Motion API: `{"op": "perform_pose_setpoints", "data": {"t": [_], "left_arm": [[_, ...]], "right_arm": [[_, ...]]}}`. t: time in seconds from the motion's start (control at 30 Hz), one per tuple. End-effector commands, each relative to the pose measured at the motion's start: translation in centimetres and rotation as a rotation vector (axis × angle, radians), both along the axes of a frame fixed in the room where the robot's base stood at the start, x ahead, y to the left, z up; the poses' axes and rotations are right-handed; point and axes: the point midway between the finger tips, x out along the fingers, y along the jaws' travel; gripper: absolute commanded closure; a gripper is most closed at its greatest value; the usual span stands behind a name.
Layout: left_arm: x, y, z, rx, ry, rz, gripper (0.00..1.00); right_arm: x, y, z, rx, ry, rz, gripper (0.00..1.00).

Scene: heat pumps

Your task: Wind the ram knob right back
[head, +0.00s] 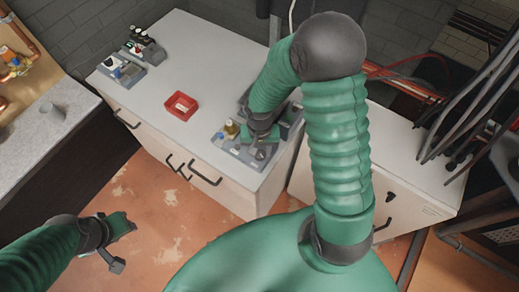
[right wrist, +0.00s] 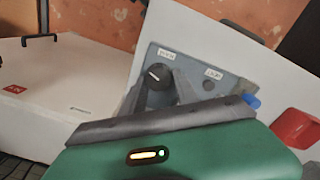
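In the right wrist view a round black knob (right wrist: 158,76) with a white pointer mark is on a grey panel (right wrist: 190,66). My right gripper (right wrist: 161,84) has one finger on each side of it; I cannot tell whether they touch it. In the head view my right gripper (head: 260,137) is over the grey unit (head: 232,148) at the worktop's front right and hides part of it. My left gripper (head: 117,240) hangs over the floor at the lower left, away from the worktop; its fingers are too unclear to judge. The panel's small labels are unreadable.
A red tray (head: 181,106) lies on the white worktop (head: 190,55), left of the grey unit. Another grey unit with bottles (head: 130,70) stands at the back left. A blue part (right wrist: 251,100) is beside the panel. Hanging cables (head: 470,95) are at the right.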

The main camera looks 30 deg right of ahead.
Motion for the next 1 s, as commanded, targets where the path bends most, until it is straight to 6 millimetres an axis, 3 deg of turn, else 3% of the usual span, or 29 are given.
{"op": "perform_pose_setpoints", "data": {"t": [0.03,0.23,0.67,1.0], "left_arm": [[0.0,0.0,0.0,0.0,0.0,0.0,0.64],[0.0,0.0,0.0,0.0,0.0,0.0,0.64],[0.0,0.0,0.6,0.0,0.0,0.0,0.64],[0.0,0.0,2.2,0.0,0.0,0.0,0.64]], "right_arm": [[0.1,0.1,0.0,0.001,-0.003,0.001,0.77],[0.0,0.1,0.1,0.002,-0.005,0.002,1.0],[0.0,0.1,0.3,0.001,-0.003,0.072,1.0],[-0.1,0.2,0.4,0.004,-0.001,0.325,1.0]]}}
